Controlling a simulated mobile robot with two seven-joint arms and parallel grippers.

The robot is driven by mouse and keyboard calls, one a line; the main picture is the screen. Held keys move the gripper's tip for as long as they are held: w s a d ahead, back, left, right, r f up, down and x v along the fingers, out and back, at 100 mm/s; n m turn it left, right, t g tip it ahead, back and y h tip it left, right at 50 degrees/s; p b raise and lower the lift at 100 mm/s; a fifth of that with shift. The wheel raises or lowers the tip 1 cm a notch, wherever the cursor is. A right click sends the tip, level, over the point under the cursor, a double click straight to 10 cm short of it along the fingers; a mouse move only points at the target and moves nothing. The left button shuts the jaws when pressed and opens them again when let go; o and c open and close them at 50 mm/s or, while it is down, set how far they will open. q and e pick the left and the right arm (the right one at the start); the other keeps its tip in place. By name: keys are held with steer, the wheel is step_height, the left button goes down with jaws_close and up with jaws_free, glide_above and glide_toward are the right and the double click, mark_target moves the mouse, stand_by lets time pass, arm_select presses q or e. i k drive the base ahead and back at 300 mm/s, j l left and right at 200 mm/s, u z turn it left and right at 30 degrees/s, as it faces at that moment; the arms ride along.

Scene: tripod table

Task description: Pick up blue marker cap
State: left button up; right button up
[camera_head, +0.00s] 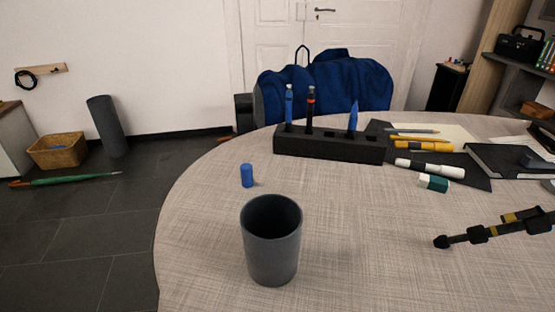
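The blue marker cap (247,175) is a small blue cylinder standing upright on the round table (205,225), near its left edge. It stands just behind and left of a dark grey cup (272,252), apart from it. Neither of my grippers shows in the head view.
A black holder (330,149) with several upright pens stands behind the cap, to its right. Markers (430,168), a green-and-white piece (433,183) and a dark notebook (510,160) lie at right. A black tripod-like item (478,234) lies at the right edge. The table middle is clear.

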mark_target(245, 169)
steer(key=z, duration=0.65)
steer(key=j+z, duration=0.85)
steer(key=k+j+z, duration=0.1)
steer(key=j, duration=0.2)
steer(key=k+j+z, duration=0.1)
steer(key=j, duration=0.2)
steer(key=k+j+z, duration=0.1)
steer(key=j, duration=0.2)
steer(key=k+j, duration=0.15)
steer(key=j, duration=0.25)
steer(key=k+j, duration=0.15)
steer(key=j, duration=0.2)
